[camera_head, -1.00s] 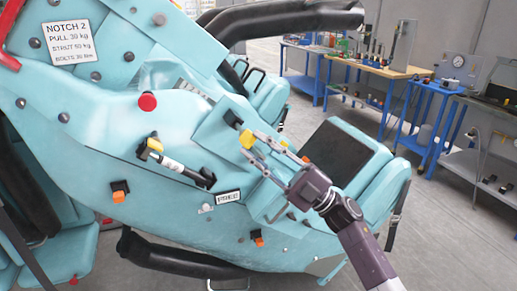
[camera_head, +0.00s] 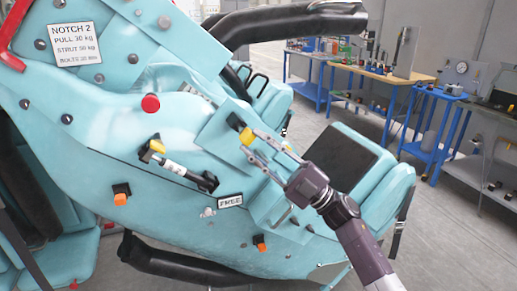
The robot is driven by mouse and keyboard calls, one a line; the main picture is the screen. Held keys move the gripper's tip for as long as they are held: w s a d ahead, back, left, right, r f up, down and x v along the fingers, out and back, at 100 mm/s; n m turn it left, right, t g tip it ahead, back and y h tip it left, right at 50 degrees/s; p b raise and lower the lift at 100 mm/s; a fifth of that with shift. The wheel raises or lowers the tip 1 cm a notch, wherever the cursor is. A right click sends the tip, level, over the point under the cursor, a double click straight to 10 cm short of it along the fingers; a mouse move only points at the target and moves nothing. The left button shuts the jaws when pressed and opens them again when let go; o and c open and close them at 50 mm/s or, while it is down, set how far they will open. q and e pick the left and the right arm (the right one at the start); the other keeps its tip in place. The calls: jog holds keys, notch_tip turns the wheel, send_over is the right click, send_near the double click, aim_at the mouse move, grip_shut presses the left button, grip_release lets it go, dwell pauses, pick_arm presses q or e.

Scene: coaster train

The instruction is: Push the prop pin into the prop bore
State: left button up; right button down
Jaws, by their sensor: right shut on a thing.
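My right gripper (camera_head: 249,143) reaches up from the lower right and is shut on a yellow-headed pin (camera_head: 246,136), which I take for the prop pin. A dark piece (camera_head: 234,120) shows just beyond the yellow head, at the teal panel. How deep the pin sits cannot be told, and the prop bore is not clearly seen. A short black and silver strut (camera_head: 175,167) with a yellow piece (camera_head: 156,147) at its upper end lies along the teal car side (camera_head: 100,150). My left gripper is not in view.
A red knob (camera_head: 150,103) and orange-tipped fittings (camera_head: 121,199) stick out from the car side. A plate reading FREE (camera_head: 230,200) is below the gripper. A seat with a dark pad (camera_head: 335,150) lies right. Workbenches (camera_head: 375,70) stand behind, with open floor between.

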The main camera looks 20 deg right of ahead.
jog(key=shift+w+b, duration=0.9)
jog(key=shift+w, duration=0.7)
jog(key=c, duration=1.5)
grip_release()
jog(key=shift+c, duration=0.2)
jog(key=v, duration=1.2)
jog(key=shift+f, duration=0.1)
